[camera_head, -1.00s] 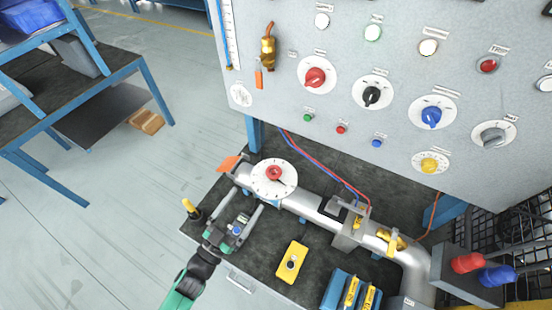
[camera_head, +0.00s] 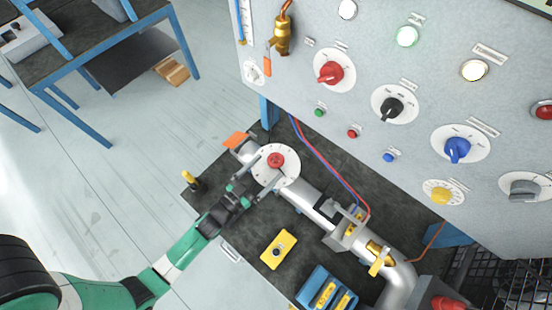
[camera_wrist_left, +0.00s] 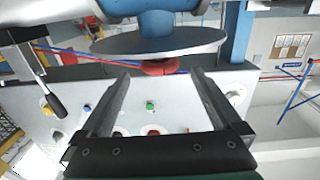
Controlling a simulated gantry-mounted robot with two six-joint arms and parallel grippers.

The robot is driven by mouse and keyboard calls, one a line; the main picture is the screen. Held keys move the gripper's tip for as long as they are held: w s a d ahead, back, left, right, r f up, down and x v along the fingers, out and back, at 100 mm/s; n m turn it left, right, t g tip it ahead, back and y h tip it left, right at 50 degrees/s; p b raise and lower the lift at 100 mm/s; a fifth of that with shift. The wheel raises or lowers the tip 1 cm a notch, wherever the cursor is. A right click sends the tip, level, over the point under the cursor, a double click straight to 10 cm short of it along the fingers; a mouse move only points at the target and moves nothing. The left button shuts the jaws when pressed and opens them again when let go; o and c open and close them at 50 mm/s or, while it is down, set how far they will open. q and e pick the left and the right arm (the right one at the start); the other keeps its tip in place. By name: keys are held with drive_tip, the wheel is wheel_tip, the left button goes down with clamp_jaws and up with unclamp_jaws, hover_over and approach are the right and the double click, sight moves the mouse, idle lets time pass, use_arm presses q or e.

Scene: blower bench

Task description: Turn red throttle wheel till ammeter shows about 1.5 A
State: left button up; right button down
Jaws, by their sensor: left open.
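No ammeter can be made out in these views. My right gripper is not in view.
A grey panel (camera_head: 330,110) with red, black, blue and yellow knobs and lamps stands behind the pipe. A yellow box (camera_head: 278,249) and a blue holder (camera_head: 326,288) lie on the dark bench. A yellow-topped peg (camera_head: 190,177) stands at its left. Red and blue wires run behind the pipe.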

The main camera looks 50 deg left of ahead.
sight(276, 160)
use_arm(q)
drive_tip(key=w, duration=0.5)
drive_tip(key=shift+a+b, duration=0.25)
drive_tip(key=shift+b, duration=0.1)
drive_tip(key=c, duration=1.4)
drive_tip(key=m+h+p, duration=0.1)
drive_tip(key=p, duration=0.2)
drive_tip(key=m+h+p, duration=0.1)
drive_tip(key=h+p, duration=0.1)
drive_tip(key=p, duration=0.1)
drive_tip(key=shift+w+a+r+p, duration=0.1)
drive_tip(key=shift+a+r+p, duration=0.1)
drive_tip(key=shift+r+p, duration=0.2)
drive_tip(key=shift+f+m+h, duration=0.15)
drive_tip(key=shift+m+h, duration=0.25)
drive_tip(key=shift+h, duration=0.3)
drive_tip(key=shift+d+f+m+g+h+b, duration=0.1)
drive_tip(key=shift+m+g+h+b, duration=0.1)
drive_tip(key=shift+m+h, duration=0.35)
drive_tip(key=shift+d+f+m+g+h+b, duration=0.1)
drive_tip(key=shift+m+g+h, duration=0.2)
drive_tip(key=shift+h, duration=0.45)
drive_tip(key=o, duration=1.4)
